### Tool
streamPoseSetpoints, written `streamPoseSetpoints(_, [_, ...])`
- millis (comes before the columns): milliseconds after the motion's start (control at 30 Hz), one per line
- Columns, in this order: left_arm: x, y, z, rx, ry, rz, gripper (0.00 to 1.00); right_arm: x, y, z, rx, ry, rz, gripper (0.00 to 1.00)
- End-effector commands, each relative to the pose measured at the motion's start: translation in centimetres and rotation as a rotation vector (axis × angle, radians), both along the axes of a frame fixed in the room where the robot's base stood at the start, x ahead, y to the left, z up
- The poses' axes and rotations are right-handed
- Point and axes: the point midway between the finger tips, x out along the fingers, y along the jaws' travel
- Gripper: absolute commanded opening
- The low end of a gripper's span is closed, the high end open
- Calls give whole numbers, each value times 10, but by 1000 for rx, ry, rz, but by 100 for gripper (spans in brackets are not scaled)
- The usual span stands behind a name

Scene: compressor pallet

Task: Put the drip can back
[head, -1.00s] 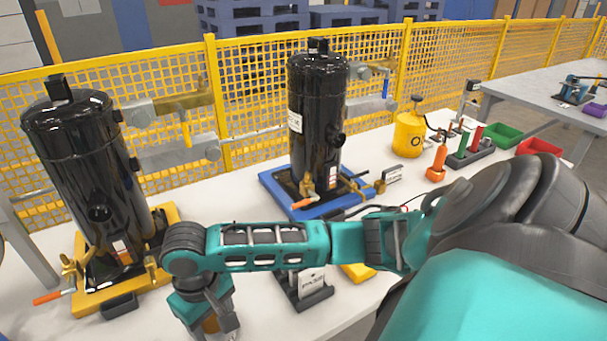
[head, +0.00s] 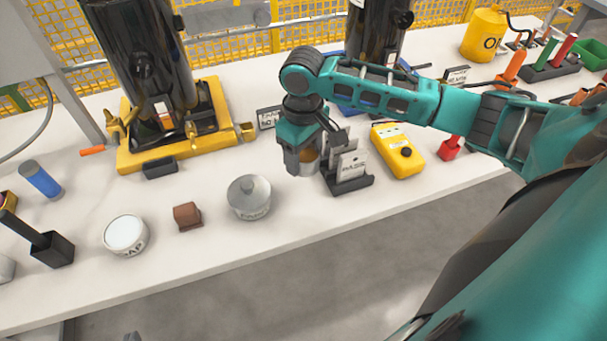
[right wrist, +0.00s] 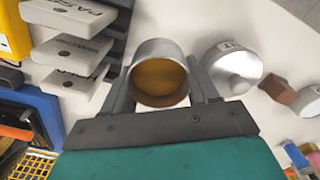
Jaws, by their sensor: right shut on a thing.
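The drip can (right wrist: 157,75) is a small open metal can with amber liquid or an amber inside. In the right wrist view it sits between the two fingers of my right gripper (right wrist: 163,90), which is shut on it. In the head view my right gripper (head: 303,160) points down over the white table, just left of the card stand. There the can (head: 309,160) is mostly hidden by the fingers. I cannot tell whether its base touches the table. My left gripper is not in view.
A lidded grey tin (head: 249,200) stands left of the can, then a brown block (head: 187,216) and a white-topped tin (head: 125,235). The card stand (head: 347,186) and a yellow meter (head: 398,158) are close on the right. A yellow tray (head: 135,161) bears a black compressor behind.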

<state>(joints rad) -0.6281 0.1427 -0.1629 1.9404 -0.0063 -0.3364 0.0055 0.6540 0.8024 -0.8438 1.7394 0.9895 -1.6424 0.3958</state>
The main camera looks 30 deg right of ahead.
Motion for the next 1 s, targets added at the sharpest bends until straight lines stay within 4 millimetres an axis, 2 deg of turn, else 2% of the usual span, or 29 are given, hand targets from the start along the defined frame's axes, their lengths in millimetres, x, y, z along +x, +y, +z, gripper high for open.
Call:
streamPoseSetpoints(33, [0,0,-4,0,1,0,0,0,0,-13,0,3,-1,24])
streamPoseSetpoints(100, [0,0,-6,0,1,0,0,0,0,-23,-1,1,-1,24])
streamPoseSetpoints(367, [0,-1,-9,-2,7,-1,0,0,0,-42,0,0,-2,24])
streamPoseSetpoints(567, [2,-6,-12,-10,3,-8,0,0,0,-72,0,1,-1,24])
streamPoseSetpoints(967, [9,-8,-1,-16,-17,-10,0,0,0,-77,-1,0,-2,24])
streamPoseSetpoints(1000, [9,-8,-2,-15,-17,-10,0,0,0,-77,-1,-1,-2,62])
